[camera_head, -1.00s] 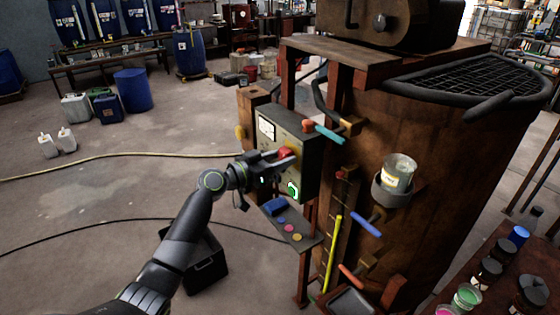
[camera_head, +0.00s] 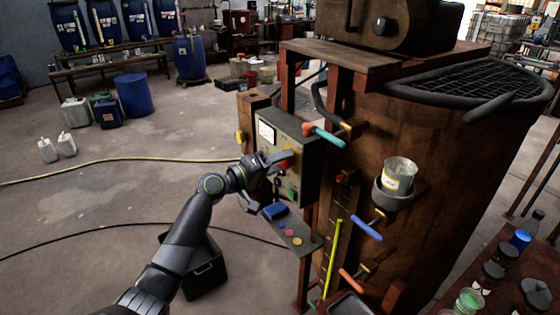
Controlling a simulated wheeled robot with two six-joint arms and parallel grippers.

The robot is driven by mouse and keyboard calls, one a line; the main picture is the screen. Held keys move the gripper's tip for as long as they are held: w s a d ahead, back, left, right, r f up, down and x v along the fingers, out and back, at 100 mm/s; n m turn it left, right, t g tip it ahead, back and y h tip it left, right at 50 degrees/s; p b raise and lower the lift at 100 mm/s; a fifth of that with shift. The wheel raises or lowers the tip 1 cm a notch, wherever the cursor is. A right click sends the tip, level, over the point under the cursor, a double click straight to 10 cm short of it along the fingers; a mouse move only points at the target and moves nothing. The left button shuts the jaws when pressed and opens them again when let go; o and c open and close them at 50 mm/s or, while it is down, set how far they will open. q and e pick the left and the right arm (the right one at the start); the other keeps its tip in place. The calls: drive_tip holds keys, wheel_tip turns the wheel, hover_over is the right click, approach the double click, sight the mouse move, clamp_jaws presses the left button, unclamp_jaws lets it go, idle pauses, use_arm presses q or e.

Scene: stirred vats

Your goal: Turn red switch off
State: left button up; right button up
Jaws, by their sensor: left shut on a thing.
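The red switch (camera_head: 287,164) sits on the front of the grey control box (camera_head: 303,178), which is fixed to the left side of the rusty vat. My left gripper (camera_head: 280,163) reaches in from the left and is shut on the red switch; its fingers hide part of the switch. A green button (camera_head: 292,194) sits below the switch on the same box and looks dark green, not lit. A dial gauge (camera_head: 267,133) is at the top left of the box. My right gripper is not in view.
A teal-handled lever (camera_head: 328,137) with a red end sticks out beside the box. A small shelf (camera_head: 296,240) with a blue block and coloured discs is below it. A glass beaker (camera_head: 399,175) sits in a holder on the vat. The floor at left is mostly open.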

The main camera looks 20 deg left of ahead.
use_arm(q)
drive_tip(key=n+p, duration=0.1)
drive_tip(key=n, duration=0.4)
drive_tip(key=shift+p, duration=0.35)
drive_tip(key=shift+n, duration=0.4)
drive_tip(key=o, duration=1)
drive_tip(key=b+v, duration=0.6)
drive_tip(key=v, duration=1.1)
drive_tip(key=shift+a, duration=0.2)
